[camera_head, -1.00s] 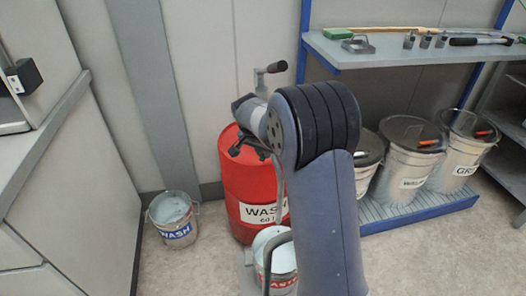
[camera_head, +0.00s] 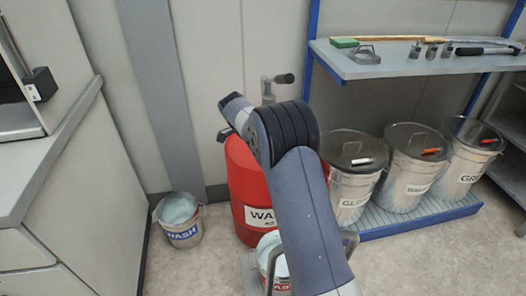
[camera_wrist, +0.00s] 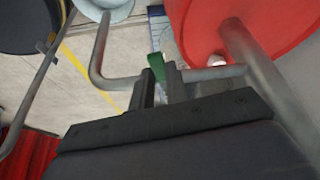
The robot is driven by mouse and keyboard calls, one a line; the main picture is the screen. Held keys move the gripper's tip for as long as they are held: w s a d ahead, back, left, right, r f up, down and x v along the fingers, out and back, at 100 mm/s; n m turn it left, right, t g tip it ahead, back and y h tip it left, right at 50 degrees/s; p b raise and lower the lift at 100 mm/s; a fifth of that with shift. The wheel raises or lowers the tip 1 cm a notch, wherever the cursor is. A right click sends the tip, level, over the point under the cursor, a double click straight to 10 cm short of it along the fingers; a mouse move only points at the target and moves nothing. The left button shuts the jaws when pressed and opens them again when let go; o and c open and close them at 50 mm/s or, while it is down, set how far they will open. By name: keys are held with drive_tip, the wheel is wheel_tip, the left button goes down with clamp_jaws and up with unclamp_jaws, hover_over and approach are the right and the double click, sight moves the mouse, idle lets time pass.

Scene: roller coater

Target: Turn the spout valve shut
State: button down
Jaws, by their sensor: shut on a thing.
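In the wrist view my gripper (camera_wrist: 162,88) is shut on a small green handle (camera_wrist: 157,66), which I take to be the spout valve's lever. Its tip sticks out past the dark fingers, and a grey metal pipe passes close to them. The red drum (camera_wrist: 275,25) fills the upper right there. In the head view the red drum (camera_head: 247,180) stands behind my arm. The valve and my fingers are hidden in that view, so I cannot tell the valve's position from there.
A pale bucket (camera_head: 272,262) stands low in front of the drum, partly behind my arm. A wash bucket (camera_head: 180,230) is on the floor to the left, near the cabinet (camera_head: 60,180). Lidded bins (camera_head: 352,185) stand right, under a shelf (camera_head: 400,68) holding tools.

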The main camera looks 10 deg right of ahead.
drive_tip(key=shift+w+m+g+p, duration=0.5)
drive_tip(key=shift+w+m+p, duration=0.25)
drive_tip(key=shift+m, duration=0.45)
drive_tip(key=shift+s, duration=0.1)
drive_tip(key=c, duration=1.4)
unclamp_jaws()
drive_tip(key=shift+a+r, duration=0.1)
drive_tip(key=p+v, duration=0.1)
drive_tip(key=v, duration=0.9)
drive_tip(key=shift+a+r+p, duration=0.2)
drive_tip(key=shift+r+p, duration=0.05)
drive_tip(key=shift+p, duration=0.05)
